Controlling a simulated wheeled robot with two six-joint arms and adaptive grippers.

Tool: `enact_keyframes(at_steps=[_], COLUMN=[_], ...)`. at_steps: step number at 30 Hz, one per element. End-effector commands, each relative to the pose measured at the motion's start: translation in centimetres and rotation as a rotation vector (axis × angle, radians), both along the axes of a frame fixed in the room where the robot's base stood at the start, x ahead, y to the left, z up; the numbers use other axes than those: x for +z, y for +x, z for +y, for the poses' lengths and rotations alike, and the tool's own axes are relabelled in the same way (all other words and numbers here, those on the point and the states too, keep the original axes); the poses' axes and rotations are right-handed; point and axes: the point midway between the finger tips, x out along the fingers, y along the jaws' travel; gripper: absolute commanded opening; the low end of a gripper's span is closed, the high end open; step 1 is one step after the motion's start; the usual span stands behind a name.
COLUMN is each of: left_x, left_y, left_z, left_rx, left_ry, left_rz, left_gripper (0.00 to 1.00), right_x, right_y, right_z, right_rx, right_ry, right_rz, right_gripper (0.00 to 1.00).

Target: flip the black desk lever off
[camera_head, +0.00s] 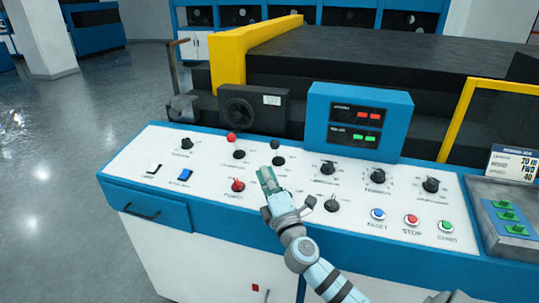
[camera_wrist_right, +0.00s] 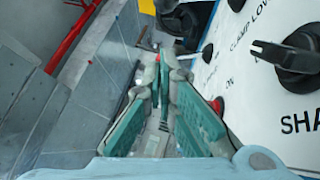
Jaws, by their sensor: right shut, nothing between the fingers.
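The black desk lever (camera_head: 275,144) has a round black knob and a dark base, and stands on the white control desk (camera_head: 215,165) in the head view. My right gripper (camera_head: 267,174) is just in front of it, fingers pointing towards it. Whether they touch cannot be told. In the right wrist view the teal fingers of my right gripper (camera_wrist_right: 160,72) are together at the tips with nothing between them. A dark part (camera_wrist_right: 186,20) beyond the tips may be the lever; I cannot tell. My left gripper is not in view.
A red-knobbed lever (camera_head: 232,138) stands to the left. A red knob (camera_head: 238,185) and several black knobs, such as one (camera_head: 331,204) at right, are near my gripper. A blue display box (camera_head: 358,120) rises behind. Coloured buttons (camera_head: 411,219) sit front right.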

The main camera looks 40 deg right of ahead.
Motion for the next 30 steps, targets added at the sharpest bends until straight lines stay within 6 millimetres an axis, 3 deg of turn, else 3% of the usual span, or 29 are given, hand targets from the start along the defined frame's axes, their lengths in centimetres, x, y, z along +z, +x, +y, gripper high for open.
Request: enact_keyframes(at_steps=[3, 9, 23, 30], left_x=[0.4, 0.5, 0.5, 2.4], left_y=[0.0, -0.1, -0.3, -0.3], left_z=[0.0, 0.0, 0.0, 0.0], left_rx=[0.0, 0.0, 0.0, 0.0], left_ry=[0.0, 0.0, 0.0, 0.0], left_rz=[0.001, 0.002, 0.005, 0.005], left_gripper=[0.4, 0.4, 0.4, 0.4], right_x=[0.8, 1.6, 1.8, 2.6], right_y=[2.4, 3.5, 3.9, 4.0], right_z=[-0.7, -3.4, -4.1, -4.3], right_rx=[-0.001, 0.001, 0.001, 0.001], right_ry=[0.002, -0.001, 0.002, 0.03], right_rz=[-0.002, 0.0, 0.001, 0.021], right_gripper=[0.0, 0.0, 0.0, 0.0])
